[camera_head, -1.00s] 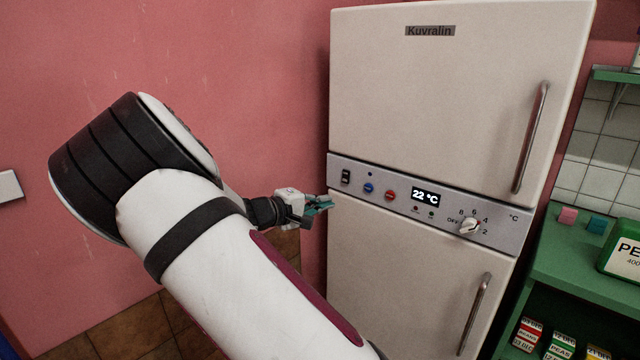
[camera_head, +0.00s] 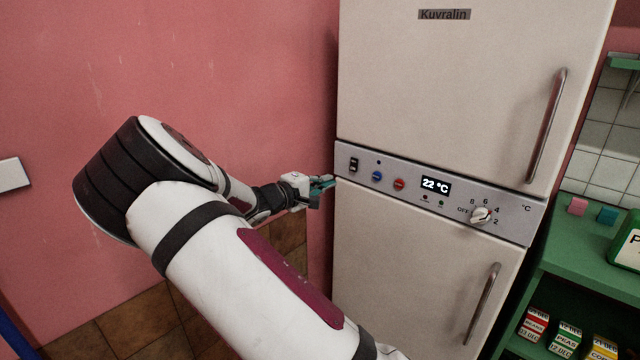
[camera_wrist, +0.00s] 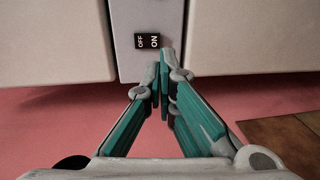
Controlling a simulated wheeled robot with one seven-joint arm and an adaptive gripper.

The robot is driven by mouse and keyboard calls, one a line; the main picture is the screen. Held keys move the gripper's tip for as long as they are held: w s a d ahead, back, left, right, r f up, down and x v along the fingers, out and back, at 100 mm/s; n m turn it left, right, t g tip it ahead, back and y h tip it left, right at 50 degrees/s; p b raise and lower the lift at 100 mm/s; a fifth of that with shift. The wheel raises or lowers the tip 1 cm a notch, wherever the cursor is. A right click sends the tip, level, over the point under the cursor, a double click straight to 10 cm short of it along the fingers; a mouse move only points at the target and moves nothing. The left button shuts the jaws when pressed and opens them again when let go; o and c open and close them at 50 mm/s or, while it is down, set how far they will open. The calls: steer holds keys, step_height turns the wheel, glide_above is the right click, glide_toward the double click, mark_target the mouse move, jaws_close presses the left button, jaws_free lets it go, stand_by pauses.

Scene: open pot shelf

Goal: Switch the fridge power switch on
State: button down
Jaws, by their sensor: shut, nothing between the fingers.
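The fridge (camera_head: 440,90) is cream with a grey control panel (camera_head: 460,206) between its two doors. The power switch (camera_head: 354,164) is a small black rocker at the panel's left end. In the wrist view the switch (camera_wrist: 148,41) shows OFF on its left half and ON on its right half. I cannot tell which half is pressed in. My gripper (camera_head: 331,182) is shut and empty at the panel's left edge, a little below the switch. In the wrist view its fingertips (camera_wrist: 164,60) point at the panel close to the ON half; contact is not clear.
On the panel are a blue button (camera_head: 377,176), a red button (camera_head: 399,184), a display (camera_head: 436,186) reading 22 °C and a dial (camera_head: 481,215). A pink wall (camera_head: 230,80) is at left. A green shelf (camera_head: 585,245) with cartons stands at right.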

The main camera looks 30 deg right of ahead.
mark_target(354, 171)
steer(key=x, duration=0.9)
steer(key=shift+w+d, duration=0.1)
steer(key=shift+d, duration=0.2)
